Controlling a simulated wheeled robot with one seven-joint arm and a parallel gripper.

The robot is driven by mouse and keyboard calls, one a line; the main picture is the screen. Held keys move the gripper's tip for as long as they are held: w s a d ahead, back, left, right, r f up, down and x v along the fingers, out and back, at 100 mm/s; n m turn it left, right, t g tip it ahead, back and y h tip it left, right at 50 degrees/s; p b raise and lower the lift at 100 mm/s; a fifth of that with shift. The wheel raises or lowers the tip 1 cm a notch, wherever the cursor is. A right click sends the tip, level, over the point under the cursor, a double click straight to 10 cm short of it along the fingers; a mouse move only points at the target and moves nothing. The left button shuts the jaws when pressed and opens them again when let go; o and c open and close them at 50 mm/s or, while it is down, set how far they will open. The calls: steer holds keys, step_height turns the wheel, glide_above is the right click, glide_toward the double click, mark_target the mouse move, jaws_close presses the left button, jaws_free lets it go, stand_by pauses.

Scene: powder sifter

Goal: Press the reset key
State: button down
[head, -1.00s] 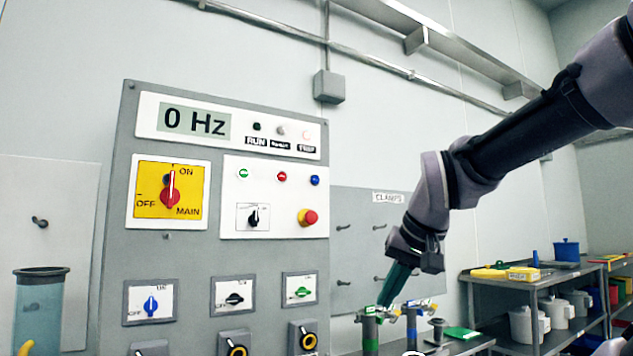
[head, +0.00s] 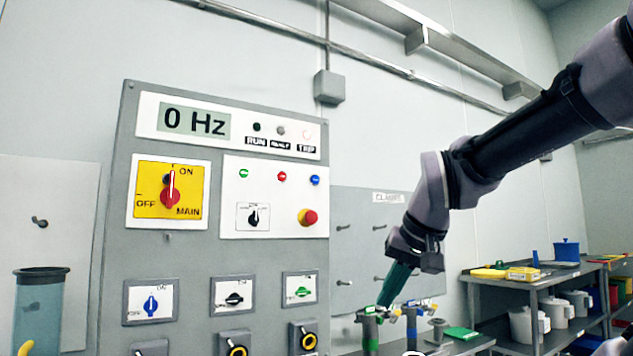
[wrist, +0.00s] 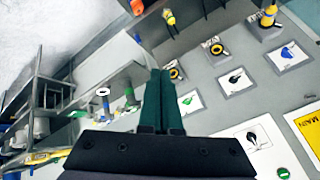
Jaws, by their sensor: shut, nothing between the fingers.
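The grey control panel (head: 120,200) stands upright at the centre left of the head view. On its white plate are a green button (head: 243,174), a red button (head: 282,177) and a blue button (head: 315,180). No legible label marks any of them as the reset key. My gripper (head: 387,302) is to the right of and below these buttons, apart from the panel, pointing down. In the wrist view its green fingers (wrist: 158,75) are shut together and empty. A green button (wrist: 283,172) shows at the lower right there; the red and blue buttons do not show.
The display (head: 194,121) reads 0 Hz, and the main switch (head: 170,196) points to ON. Clamps (head: 370,318) stand below my gripper. A shelf (head: 540,286) with pots is at the right.

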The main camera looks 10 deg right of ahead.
mark_target(315, 180)
steer(key=shift+r, duration=0.1)
stand_by(0.6)
steer(key=w+r+n+t+h, duration=0.1)
steer(key=w+r+t+h, duration=0.2)
steer(key=w+r, duration=2.5)
steer(key=w+h, duration=0.1)
steer(key=w, duration=0.2)
steer(key=shift+w+a+r+n, duration=0.15)
steer(key=shift+w+n, duration=0.1)
steer(key=shift+n, duration=0.15)
steer(key=shift+w+a, duration=0.45)
steer(key=shift+w, duration=0.95)
steer(key=shift+w+a, duration=0.5)
steer(key=shift+w, duration=0.9)
steer(key=shift+w+a, duration=0.45)
steer(key=shift+w, duration=0.95)
steer(key=shift+w+a, duration=0.1)
steer(key=shift+w, duration=0.25)
